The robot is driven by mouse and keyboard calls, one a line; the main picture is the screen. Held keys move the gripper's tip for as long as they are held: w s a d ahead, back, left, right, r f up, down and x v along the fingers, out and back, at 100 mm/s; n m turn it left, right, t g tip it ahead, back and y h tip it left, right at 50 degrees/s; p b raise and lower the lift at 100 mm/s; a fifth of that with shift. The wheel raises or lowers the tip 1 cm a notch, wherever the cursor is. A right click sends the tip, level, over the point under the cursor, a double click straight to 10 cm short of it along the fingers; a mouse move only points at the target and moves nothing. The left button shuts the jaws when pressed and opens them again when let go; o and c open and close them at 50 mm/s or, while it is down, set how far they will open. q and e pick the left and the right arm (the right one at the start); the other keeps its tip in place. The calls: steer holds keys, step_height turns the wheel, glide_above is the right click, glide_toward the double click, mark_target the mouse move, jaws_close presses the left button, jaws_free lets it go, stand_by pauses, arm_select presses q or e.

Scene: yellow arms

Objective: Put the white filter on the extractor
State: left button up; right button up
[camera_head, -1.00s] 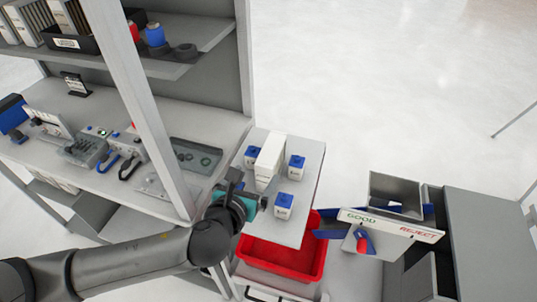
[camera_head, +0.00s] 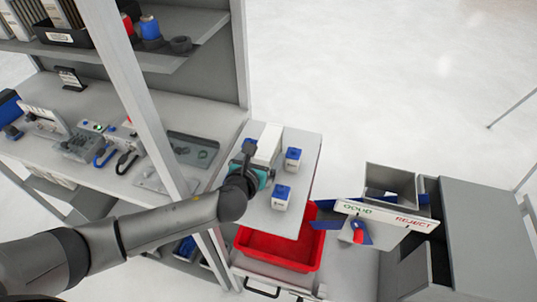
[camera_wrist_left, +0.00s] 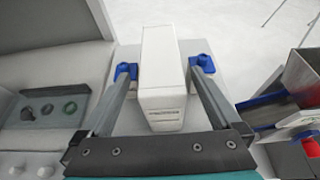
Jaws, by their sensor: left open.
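A long white box (camera_head: 268,140), likely the white filter, stands on a small light-grey table (camera_head: 306,172). In the left wrist view the white box (camera_wrist_left: 161,75) lies between the spread fingers, with a dark label line on its near face. My left gripper (camera_head: 254,160) is open at the near end of the box and covers part of it. In the left wrist view my left gripper (camera_wrist_left: 165,75) has a gap beside the box on each side; I cannot tell whether it touches. I cannot tell which thing is the extractor. My right gripper is not in view.
Blue-topped white blocks (camera_head: 282,196) and (camera_head: 293,158) stand near the box. A red bin (camera_head: 275,248) sits below the table's front. A GOOD/REJECT sorter (camera_head: 385,215) stands right. A shelf post (camera_head: 145,105) and a bench with devices (camera_head: 90,145) are left.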

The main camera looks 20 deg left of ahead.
arm_select(q)
steer(key=shift+b+x, duration=0.4)
steer(key=shift+x, duration=2.25)
steer(key=shift+d, duration=0.1)
jaws_close()
steer(key=shift+r, duration=0.15)
